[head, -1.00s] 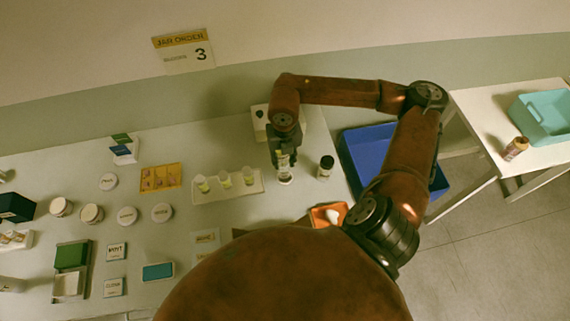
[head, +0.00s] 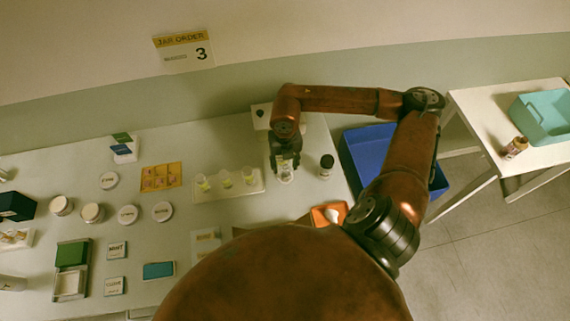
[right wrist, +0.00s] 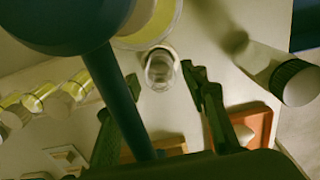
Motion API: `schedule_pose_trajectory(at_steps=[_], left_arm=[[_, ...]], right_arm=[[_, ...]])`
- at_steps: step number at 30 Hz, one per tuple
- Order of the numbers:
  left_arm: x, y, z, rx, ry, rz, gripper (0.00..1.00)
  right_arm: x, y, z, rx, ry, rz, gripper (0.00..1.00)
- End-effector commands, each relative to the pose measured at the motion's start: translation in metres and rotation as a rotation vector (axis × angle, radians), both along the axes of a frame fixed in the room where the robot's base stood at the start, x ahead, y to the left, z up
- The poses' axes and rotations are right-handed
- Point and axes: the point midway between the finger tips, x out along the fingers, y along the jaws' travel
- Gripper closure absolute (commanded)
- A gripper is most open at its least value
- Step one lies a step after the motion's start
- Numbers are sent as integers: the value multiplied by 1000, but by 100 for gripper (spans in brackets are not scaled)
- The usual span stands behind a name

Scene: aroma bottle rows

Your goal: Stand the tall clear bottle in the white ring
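The clear bottle (head: 286,175) is at my right gripper (head: 285,165), near the back right of the white table. The gripper hides much of it. In the right wrist view the clear bottle (right wrist: 160,69) shows end-on between the two dark fingertips (right wrist: 160,73). The fingers stand apart, with a gap visible beside the glass, so the gripper looks open around it. A pale rim shows around the bottle's base, but I cannot tell whether it is the white ring. My left gripper is not in view.
A black-capped bottle (head: 326,165) stands close to the right of my gripper. A white rack (head: 210,194) with several yellowish vials is to the left. An orange tray (head: 317,217) lies in front. A blue bin (head: 352,166) is beyond the table's right edge.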

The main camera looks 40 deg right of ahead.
Motion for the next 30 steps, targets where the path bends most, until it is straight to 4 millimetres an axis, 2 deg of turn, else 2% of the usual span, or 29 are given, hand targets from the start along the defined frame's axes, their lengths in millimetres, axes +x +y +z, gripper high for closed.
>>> schedule_pose_trajectory(at_steps=[8, 13, 17, 24, 30], left_arm=[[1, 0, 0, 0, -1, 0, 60], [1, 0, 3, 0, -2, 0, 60], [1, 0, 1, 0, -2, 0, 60], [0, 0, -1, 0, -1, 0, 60], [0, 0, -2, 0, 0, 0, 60]], right_arm=[[0, 0, 1, 0, 0, 0, 56], [1, 0, 10, -1, -3, 0, 56], [1, -1, 31, -1, -4, 0, 56], [1, -1, 83, -2, -4, 0, 56], [1, 0, 113, -1, -3, 0, 56]])
